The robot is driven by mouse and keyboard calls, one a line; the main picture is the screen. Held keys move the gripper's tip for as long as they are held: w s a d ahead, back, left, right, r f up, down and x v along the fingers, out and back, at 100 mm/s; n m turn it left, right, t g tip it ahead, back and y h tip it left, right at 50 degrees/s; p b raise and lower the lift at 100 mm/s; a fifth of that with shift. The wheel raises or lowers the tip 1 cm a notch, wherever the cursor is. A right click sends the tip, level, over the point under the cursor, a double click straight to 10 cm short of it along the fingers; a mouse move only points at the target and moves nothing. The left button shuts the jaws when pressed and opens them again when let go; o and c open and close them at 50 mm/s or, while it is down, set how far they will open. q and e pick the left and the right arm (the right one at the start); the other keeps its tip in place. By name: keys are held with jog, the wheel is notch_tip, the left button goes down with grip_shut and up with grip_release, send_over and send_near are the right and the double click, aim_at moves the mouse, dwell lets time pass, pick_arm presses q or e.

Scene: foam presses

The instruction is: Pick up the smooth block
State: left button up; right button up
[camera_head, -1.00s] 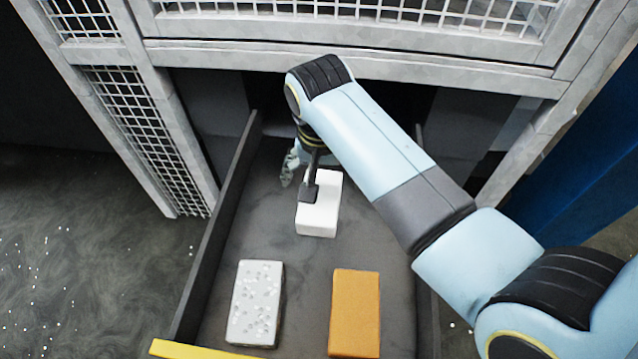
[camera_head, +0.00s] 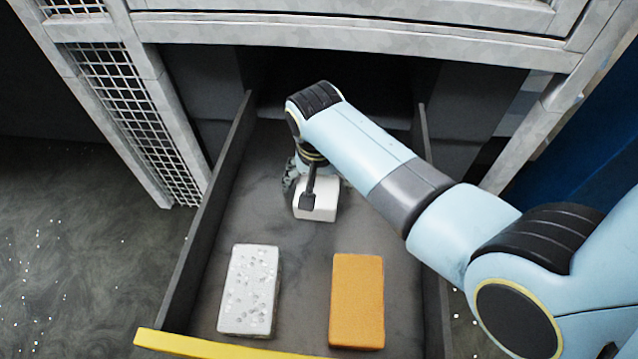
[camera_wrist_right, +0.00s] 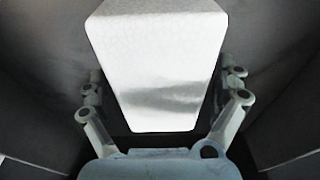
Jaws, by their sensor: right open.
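The smooth block (camera_head: 319,212) is plain white and lies in the open drawer, behind two other blocks. My right gripper (camera_head: 317,184) is over its far part and hides some of it. In the right wrist view the smooth block (camera_wrist_right: 158,50) fills the middle, between the two spread fingers of my right gripper (camera_wrist_right: 163,84). A dark gap shows on each side between finger and block. My left gripper is not in view.
A pitted white block (camera_head: 248,290) lies at the near left of the drawer and an orange block (camera_head: 357,300) at the near right. Dark drawer walls (camera_head: 203,217) stand on both sides. The yellow front edge (camera_head: 200,345) is nearest. The grey frame (camera_head: 350,37) overhangs the back.

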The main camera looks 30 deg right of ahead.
jog(key=c, duration=0.4)
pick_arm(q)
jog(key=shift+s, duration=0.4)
pick_arm(e)
jog(key=c, duration=0.6)
jog(key=shift+r, duration=0.1)
